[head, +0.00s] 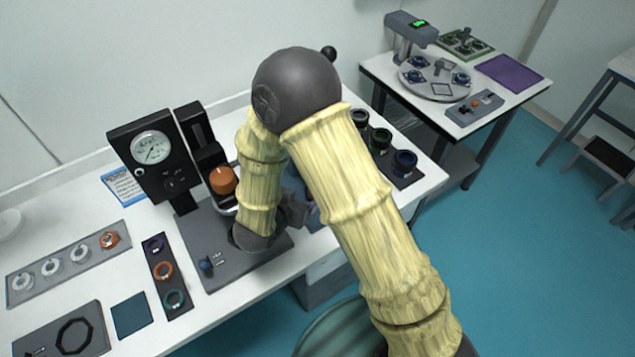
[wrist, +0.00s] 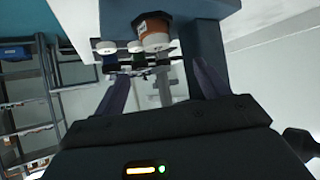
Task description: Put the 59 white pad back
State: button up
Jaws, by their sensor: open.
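Several white ring-shaped pads (head: 51,267) lie on a long grey holder at the left of the table, with an orange one at its far end. I cannot read a 59 on any of them. A pale rim (head: 229,207) shows under the orange knob (head: 222,180) of the gauge stand. In the wrist view an orange-brown cylinder (wrist: 153,28) with a white label has a white disc (wrist: 158,44) at its end, beyond the fingers. My gripper (wrist: 160,82) is open, with nothing clearly held between its fingers. In the head view my arm mostly hides it, beside the stand.
The gauge stand (head: 155,150) rises from a grey base plate at mid-table. A dark strip with coloured rings (head: 163,270) and a teal square (head: 131,314) lie left of it.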

jog(key=p+x, duration=0.1)
jog(key=x, duration=0.5)
jog(key=shift+d+p+x, duration=0.15)
jog(key=shift+p+x, duration=0.35)
jog(key=shift+x, duration=0.8)
jog(key=shift+d+p+x, duration=0.15)
jog(key=shift+p+x, duration=0.35)
jog(key=shift+x, duration=0.8)
jog(key=shift+s, duration=0.2)
jog(key=c, duration=1.1)
jog(key=shift+c, duration=0.2)
